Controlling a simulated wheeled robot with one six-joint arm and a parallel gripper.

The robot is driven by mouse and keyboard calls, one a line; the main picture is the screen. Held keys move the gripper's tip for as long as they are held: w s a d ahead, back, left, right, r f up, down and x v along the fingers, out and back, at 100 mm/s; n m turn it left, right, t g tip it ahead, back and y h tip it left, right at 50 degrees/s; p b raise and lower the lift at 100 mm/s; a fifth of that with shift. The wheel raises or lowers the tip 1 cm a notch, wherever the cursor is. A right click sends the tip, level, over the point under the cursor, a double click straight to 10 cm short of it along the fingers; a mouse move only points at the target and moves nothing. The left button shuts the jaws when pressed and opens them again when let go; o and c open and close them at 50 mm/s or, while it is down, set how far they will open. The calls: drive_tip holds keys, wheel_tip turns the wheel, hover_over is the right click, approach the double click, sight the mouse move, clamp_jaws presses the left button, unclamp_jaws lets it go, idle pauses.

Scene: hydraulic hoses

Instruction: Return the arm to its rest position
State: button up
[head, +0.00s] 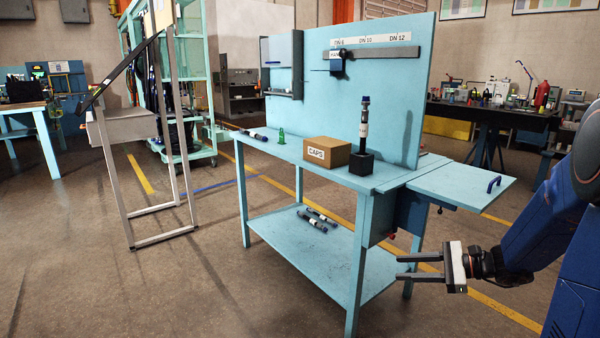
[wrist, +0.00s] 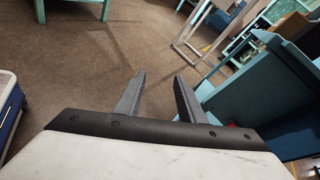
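My gripper (head: 418,267) is at the right of the head view, in front of the right end of the light-blue workbench (head: 300,155). Its two dark fingers are apart with nothing between them. It hangs below the level of the bench top. In the wrist view, the gripper (wrist: 160,88) shows both fingers spread over bare floor, with the bench at the right. My blue arm comes in from the right edge of the head view.
On the bench stand a CAPS box (head: 328,152), a black block (head: 362,162) with an upright hose (head: 364,122), and a green piece (head: 281,136). Hoses (head: 318,218) lie on the lower shelf. A side leaf (head: 460,184) juts out above my gripper.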

drive_tip(key=s+a+r+n+g+h, duration=0.1)
drive_tip(key=s+a+n+g+h, duration=0.25)
drive_tip(key=s, duration=0.55)
drive_tip(key=s+a+r+n+g+h, duration=0.1)
drive_tip(key=s+a+n+h, duration=0.1)
drive_tip(key=s+a+n, duration=0.35)
drive_tip(key=s+d+r+n+t+h, duration=0.1)
drive_tip(key=s+d+n+h, duration=0.2)
drive_tip(key=s, duration=0.4)
drive_tip(key=s+d+r+n+t+h, duration=0.2)
drive_tip(key=s+d+n+h, duration=0.2)
drive_tip(key=s+n, duration=0.2)
drive_tip(key=shift+s+d+r+n, duration=0.25)
drive_tip(key=shift+s+n, duration=0.05)
drive_tip(key=shift+s, duration=0.4)
